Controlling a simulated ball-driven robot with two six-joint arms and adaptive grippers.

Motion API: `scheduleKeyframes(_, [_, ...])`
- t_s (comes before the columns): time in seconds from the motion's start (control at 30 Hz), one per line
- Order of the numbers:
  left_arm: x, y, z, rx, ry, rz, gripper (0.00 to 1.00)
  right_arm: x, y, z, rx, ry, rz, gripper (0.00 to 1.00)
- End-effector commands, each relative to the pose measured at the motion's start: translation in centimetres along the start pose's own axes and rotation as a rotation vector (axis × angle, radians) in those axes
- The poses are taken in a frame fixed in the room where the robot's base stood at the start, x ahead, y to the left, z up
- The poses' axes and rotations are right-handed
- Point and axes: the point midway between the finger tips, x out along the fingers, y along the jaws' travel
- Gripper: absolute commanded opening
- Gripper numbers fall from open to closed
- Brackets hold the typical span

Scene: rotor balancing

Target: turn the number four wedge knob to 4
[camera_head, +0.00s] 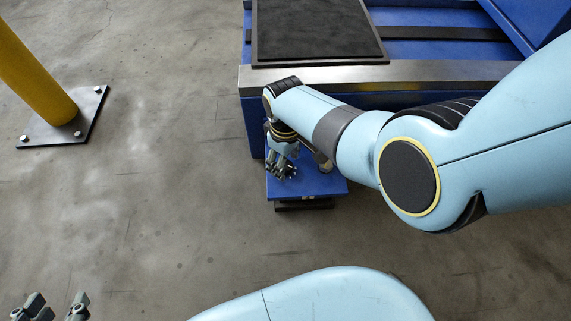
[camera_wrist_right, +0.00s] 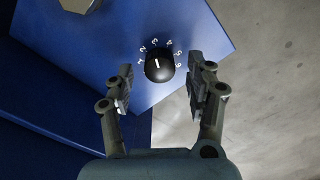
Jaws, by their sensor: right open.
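The black round knob (camera_wrist_right: 159,66) sits on a blue panel (camera_wrist_right: 115,75), with white numerals 1 to 6 around its upper side. Its white pointer line points up, close to the 3. My right gripper (camera_wrist_right: 160,80) is open, its two fingers to the left and right of the knob in the wrist view, with gaps on both sides. My left gripper (camera_head: 55,305) is at the bottom left corner, fingers apart and empty, far from the panel.
A blue machine frame with a metal front edge (camera_head: 420,74) and a black mat (camera_head: 315,30) stands behind the panel. A yellow post (camera_head: 35,75) on a dark base plate is at the left. The concrete floor between is clear.

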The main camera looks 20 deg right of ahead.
Motion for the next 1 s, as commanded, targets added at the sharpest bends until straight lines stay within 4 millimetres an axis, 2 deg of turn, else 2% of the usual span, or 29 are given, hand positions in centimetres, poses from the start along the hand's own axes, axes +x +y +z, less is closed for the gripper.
scheduleKeyframes(0.03, [-0.04, 0.1, 0.53, 0.001, 0.017, 0.001, 0.4, 0.59, -0.04, 0.09, 0.0, -0.002, -0.001, 0.55])
scheduleKeyframes(0.2, [-0.34, 0.26, 0.69, 0.003, 0.075, 0.001, 0.4, 1.07, 0.01, 0.03, 0.0, -0.001, 0.0, 0.55])
scheduleKeyframes(0.57, [-0.49, 0.3, 0.63, 0.004, 0.093, 0.002, 0.4, 1.09, 0.04, -0.03, 0.0, 0.0, 0.001, 0.55])
scheduleKeyframes(0.9, [-0.48, 0.29, 0.63, 0.004, 0.093, 0.002, 0.4, 1.1, 0.03, -0.01, 0.0, 0.0, 0.001, 0.11])
scheduleKeyframes(1.0, [-0.48, 0.29, 0.63, 0.004, 0.092, 0.002, 0.4, 1.11, 0.03, 0.0, 0.0, 0.0, 0.001, 0.0])
